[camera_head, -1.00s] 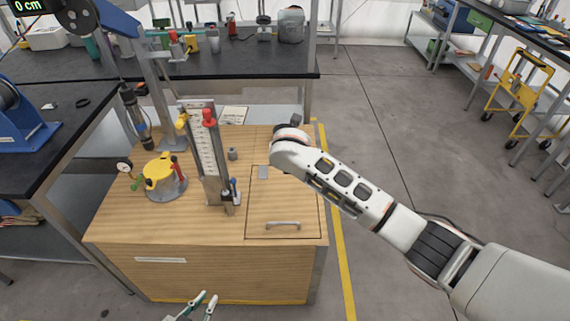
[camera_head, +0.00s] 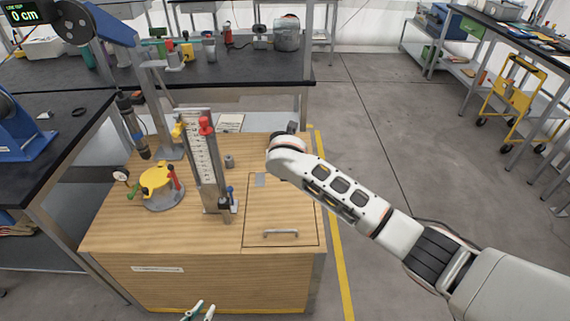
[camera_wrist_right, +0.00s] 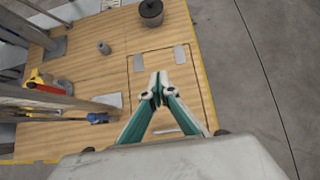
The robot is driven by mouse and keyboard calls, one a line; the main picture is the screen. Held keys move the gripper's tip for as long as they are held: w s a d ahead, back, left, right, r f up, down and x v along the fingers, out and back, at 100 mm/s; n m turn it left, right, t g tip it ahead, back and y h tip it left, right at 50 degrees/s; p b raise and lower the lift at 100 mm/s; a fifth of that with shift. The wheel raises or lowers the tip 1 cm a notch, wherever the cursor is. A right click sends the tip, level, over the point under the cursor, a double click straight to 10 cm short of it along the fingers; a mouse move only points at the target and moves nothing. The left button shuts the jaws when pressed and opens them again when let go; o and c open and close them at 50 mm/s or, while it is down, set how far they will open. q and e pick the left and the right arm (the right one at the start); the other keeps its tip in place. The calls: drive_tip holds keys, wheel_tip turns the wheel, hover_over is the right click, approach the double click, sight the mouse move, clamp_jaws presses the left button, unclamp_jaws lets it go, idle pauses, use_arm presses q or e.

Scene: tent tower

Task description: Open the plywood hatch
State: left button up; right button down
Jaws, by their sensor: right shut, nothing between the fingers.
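The plywood hatch (camera_head: 262,212) is a square panel outlined in the top of the wooden cabinet and lies flush and closed. Its metal bar handle (camera_head: 281,233) is near the front edge, and a grey hinge plate (camera_head: 260,180) shows at the back. In the right wrist view the hatch (camera_wrist_right: 197,87) lies below my right gripper (camera_wrist_right: 160,77), whose empty fingers meet at the tips. The handle (camera_wrist_right: 165,132) is partly hidden behind those fingers. In the head view my forearm hides the right gripper. My left gripper (camera_head: 204,307) shows only its parted, empty fingertips at the bottom edge, in front of the cabinet.
On the cabinet top (camera_head: 130,225), left of the hatch, stand an upright scale post (camera_head: 203,160) and a yellow-topped round fixture (camera_head: 160,185). A small grey cylinder (camera_head: 229,161) stands behind. A dark bench (camera_head: 55,125) is at left. Floor to the right is clear.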

idle(0.4)
drive_tip(key=v, duration=1.2)
drive_tip(key=s+d+f+m+y, duration=0.2)
drive_tip(key=s+f+m, duration=0.3)
drive_tip(key=f+m, duration=0.35)
drive_tip(key=s+d+f+m+y, duration=0.1)
drive_tip(key=s+f+m+y, duration=0.1)
drive_tip(key=s+f+m, duration=0.6)
drive_tip(key=s+d+f+m+t, duration=0.1)
drive_tip(key=s+d+f+m, duration=0.4)
drive_tip(key=s+d+m, duration=0.2)
drive_tip(key=s+d+f+m+t+h, duration=0.1)
drive_tip(key=s+d+f+m, duration=0.5)
drive_tip(key=s+d+m, duration=0.2)
drive_tip(key=shift+d+h, duration=0.3)
drive_tip(key=shift+d, duration=0.5)
drive_tip(key=shift+a+m, duration=0.1)
drive_tip(key=shift+m, duration=0.15)
